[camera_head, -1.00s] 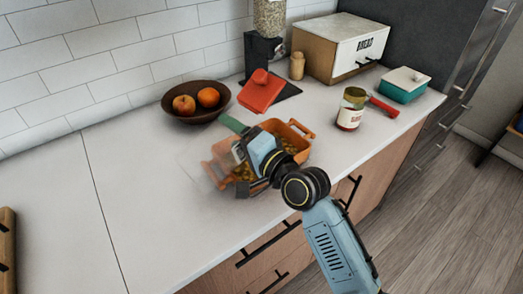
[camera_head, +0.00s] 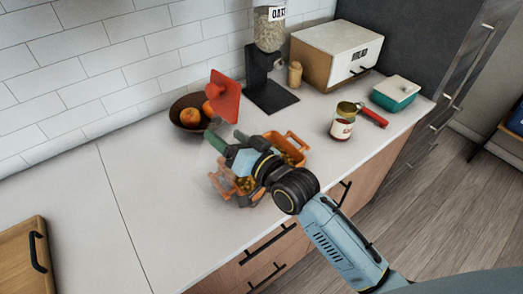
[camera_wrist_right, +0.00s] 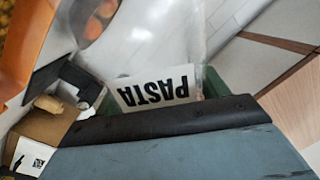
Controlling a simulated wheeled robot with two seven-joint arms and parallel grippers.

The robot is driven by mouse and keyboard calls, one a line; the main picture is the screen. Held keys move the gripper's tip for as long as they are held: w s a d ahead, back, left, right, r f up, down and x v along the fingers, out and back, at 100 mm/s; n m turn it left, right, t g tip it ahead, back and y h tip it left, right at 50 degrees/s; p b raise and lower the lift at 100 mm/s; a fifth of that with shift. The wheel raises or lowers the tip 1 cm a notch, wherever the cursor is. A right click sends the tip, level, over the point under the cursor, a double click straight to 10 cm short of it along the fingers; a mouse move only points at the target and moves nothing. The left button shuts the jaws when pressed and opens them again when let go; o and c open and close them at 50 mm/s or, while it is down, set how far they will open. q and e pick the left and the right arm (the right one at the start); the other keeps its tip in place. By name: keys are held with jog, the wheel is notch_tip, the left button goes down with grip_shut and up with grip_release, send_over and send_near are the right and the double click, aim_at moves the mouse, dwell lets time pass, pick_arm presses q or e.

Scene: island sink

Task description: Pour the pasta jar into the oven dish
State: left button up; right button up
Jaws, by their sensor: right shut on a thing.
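The orange oven dish (camera_head: 296,141) stands on the counter, with pasta (camera_head: 245,184) in it. It also shows at the left of the right wrist view (camera_wrist_right: 25,45). My right gripper (camera_head: 228,140) is above the dish, shut on the clear pasta jar (camera_head: 214,168). The jar is tilted over the dish's left part, and its outline is faint in the head view. In the right wrist view the clear jar (camera_wrist_right: 185,35) has a PASTA label that reads upside down. I cannot tell how much pasta is in the jar. My left gripper is not in view.
A black stand (camera_head: 270,95) with a clear oats container is behind. A can (camera_head: 342,124), a teal box (camera_head: 396,94) and a bread box (camera_head: 338,50) are at right. The left counter is mostly clear.

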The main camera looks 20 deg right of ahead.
jog(key=a+n+p, duration=0.1)
jog(key=n, duration=0.1)
jog(key=s+a+n+p, duration=0.1)
jog(key=n, duration=0.1)
jog(key=a+n+p, duration=0.1)
jog(key=n, duration=0.1)
jog(key=shift+s+a+r, duration=0.15)
jog(key=shift+s+a, duration=0.1)
jog(key=shift+s, duration=0.15)
jog(key=shift+n, duration=0.3)
notch_tip(320, 180, up, 5)
jog(key=p, duration=0.5)
jog(key=shift+r+p, duration=0.1)
jog(key=shift+p, duration=0.25)
jog(key=shift+f, duration=0.2)
